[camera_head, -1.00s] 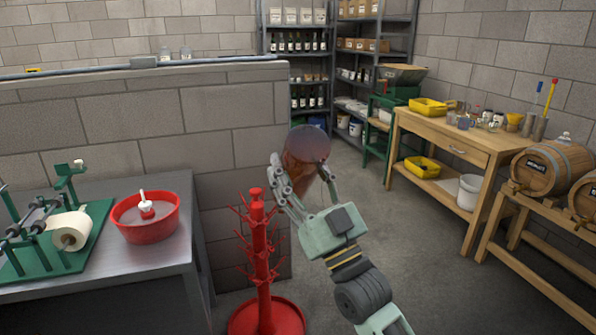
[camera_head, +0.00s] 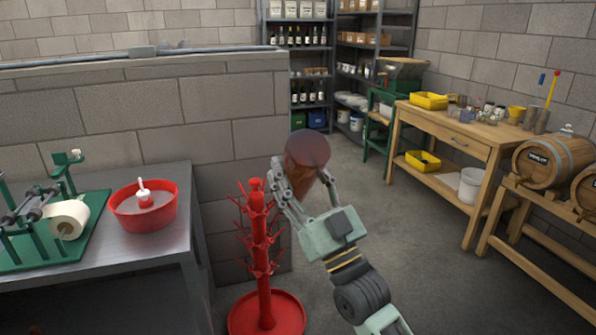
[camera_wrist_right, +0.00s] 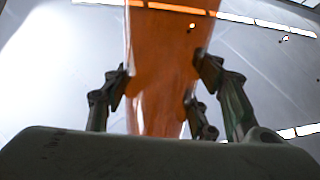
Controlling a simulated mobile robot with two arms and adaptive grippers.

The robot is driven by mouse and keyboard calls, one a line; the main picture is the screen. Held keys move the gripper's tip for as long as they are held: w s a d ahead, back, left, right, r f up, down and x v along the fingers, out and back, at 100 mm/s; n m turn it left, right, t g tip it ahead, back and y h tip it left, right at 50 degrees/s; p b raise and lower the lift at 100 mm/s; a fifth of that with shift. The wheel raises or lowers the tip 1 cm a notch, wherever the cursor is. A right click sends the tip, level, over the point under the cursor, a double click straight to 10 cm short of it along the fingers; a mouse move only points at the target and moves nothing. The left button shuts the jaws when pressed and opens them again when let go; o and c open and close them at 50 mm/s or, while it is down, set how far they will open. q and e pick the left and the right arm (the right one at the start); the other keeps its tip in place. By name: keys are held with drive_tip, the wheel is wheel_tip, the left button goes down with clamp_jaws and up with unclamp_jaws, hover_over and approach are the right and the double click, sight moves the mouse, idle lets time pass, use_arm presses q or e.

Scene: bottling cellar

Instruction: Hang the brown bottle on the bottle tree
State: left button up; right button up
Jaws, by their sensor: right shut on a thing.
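The brown bottle (camera_head: 305,160) is in my right gripper (camera_head: 306,191), with its round base facing up toward the head camera and its narrower part hidden low between the fingers. In the right wrist view the bottle (camera_wrist_right: 165,70) stands between the fingers (camera_wrist_right: 165,95), which touch its sides. The red bottle tree (camera_head: 263,265) stands on the floor on its round base, just left of my right gripper. Its pegs look empty. The bottle is up and to the right of the tree's top, apart from it in the picture. My left gripper is out of view.
A metal table (camera_head: 150,258) at the left bears a red basin (camera_head: 120,216) and a green labelling machine (camera_head: 45,240). A block wall (camera_head: 130,120) stands behind the tree. A wooden workbench (camera_head: 485,150) and barrels (camera_head: 552,162) are at the right. The floor between is clear.

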sight(301, 196)
drive_tip(key=shift+f+b, duration=0.4)
drive_tip(key=shift+f, duration=0.25)
drive_tip(key=shift+f+b, duration=0.45)
drive_tip(key=shift+f, duration=0.2)
drive_tip(key=shift+d+f+b, duration=0.1)
drive_tip(key=shift+f+b, duration=0.3)
drive_tip(key=shift+f, duration=0.2)
use_arm(q)
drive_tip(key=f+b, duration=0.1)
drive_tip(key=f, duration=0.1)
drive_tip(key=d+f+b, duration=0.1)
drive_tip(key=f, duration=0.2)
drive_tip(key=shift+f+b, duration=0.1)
drive_tip(key=shift+b, duration=0.2)
use_arm(e)
wheel_tip(301, 196, down, 4)
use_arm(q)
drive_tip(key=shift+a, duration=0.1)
